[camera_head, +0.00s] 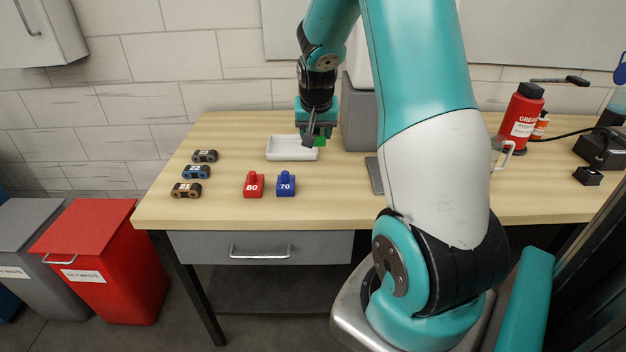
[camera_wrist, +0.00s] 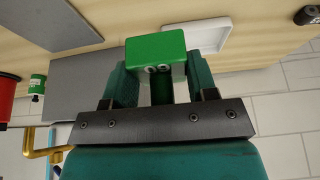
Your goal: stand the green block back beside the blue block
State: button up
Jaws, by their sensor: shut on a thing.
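The green block (camera_wrist: 156,48) is between the two fingers of my gripper (camera_wrist: 155,85) in the wrist view. In the head view the green block (camera_head: 320,142) shows just under my gripper (camera_head: 316,135), above the table by the right end of the white tray. My gripper is shut on it. The blue block (camera_head: 286,184), marked 70, stands upright on the table in front of the tray, to the left of and nearer than my gripper. The red block (camera_head: 254,185), marked 80, stands just left of the blue block.
The white tray (camera_head: 290,155) looks empty. A red grease bottle (camera_head: 520,118) is farther right.

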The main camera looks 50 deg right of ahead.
jog(key=p, duration=0.1)
send_over(318, 187)
jog(key=a, duration=0.1)
jog(key=f, duration=0.7)
jog(key=s+f, duration=0.1)
jog(key=f, duration=0.2)
jog(key=shift+a+f, duration=0.1)
jog(key=shift+f, duration=0.25)
jog(key=shift+w+f+p, duration=0.1)
jog(key=shift+f+p, duration=0.4)
jog(key=shift+f, duration=1.9)
jog(key=shift+f, duration=0.1)
jog(key=o, duration=0.9)
jog(key=shift+o, duration=0.2)
